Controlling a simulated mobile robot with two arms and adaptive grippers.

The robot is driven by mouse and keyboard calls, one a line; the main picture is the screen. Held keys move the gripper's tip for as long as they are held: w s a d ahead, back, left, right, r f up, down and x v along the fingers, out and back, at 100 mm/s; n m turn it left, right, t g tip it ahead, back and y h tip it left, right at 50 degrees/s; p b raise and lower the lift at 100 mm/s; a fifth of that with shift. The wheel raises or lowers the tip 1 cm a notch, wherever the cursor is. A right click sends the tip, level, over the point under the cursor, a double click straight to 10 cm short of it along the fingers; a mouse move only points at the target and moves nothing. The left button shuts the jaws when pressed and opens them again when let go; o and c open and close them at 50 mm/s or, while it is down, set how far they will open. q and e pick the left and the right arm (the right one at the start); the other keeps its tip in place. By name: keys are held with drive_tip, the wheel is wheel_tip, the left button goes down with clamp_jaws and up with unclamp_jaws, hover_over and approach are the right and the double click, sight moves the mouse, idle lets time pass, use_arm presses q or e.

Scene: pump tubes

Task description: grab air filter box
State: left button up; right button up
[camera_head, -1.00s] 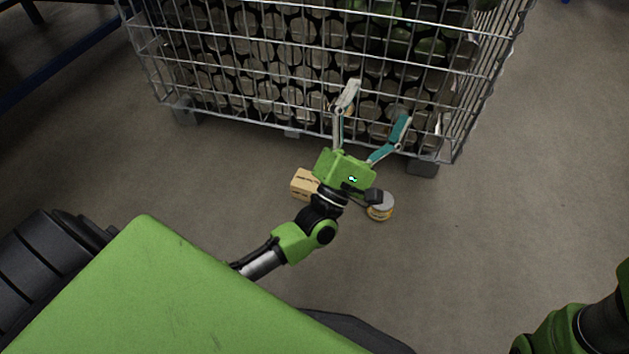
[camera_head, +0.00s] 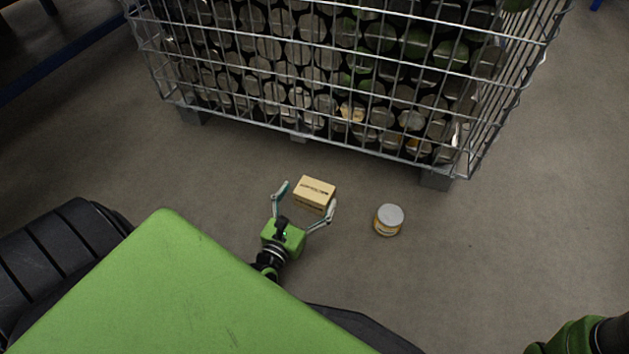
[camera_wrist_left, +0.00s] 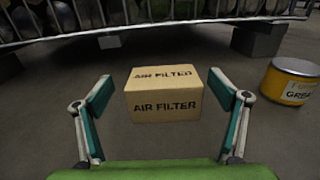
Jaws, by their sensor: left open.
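The air filter box (camera_head: 315,190) is a small tan carton on the grey floor in front of the wire cage. In the left wrist view the box (camera_wrist_left: 163,92) is upright, with "AIR FILTER" printed on its top and front. My left gripper (camera_head: 305,204) is open and low, with its fingers pointing at the box. In the left wrist view the fingers (camera_wrist_left: 166,98) stand on either side of the box's near part, with gaps visible. Part of my right arm shows at the lower right, but its gripper is out of view.
A grease can (camera_head: 388,219) with a grey lid and yellow label stands on the floor right of the box; it also shows in the left wrist view (camera_wrist_left: 291,82). A wire cage (camera_head: 330,75) full of round parts stands behind. The floor at right is clear.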

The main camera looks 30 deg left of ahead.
sight(319, 182)
use_arm(q)
drive_tip(key=shift+w+a, duration=0.1)
drive_tip(key=shift+w, duration=0.65)
drive_tip(key=w+b, duration=0.2)
drive_tip(key=w, duration=0.1)
drive_tip(key=w+b, duration=0.1)
drive_tip(key=shift+w+a+f+b, duration=0.15)
drive_tip(key=shift+w+f+b, duration=0.15)
drive_tip(key=shift+f, duration=0.05)
drive_tip(key=shift+w+r, duration=0.15)
drive_tip(key=shift+w, duration=0.15)
drive_tip(key=shift+c, duration=0.4)
drive_tip(key=c, duration=0.9)
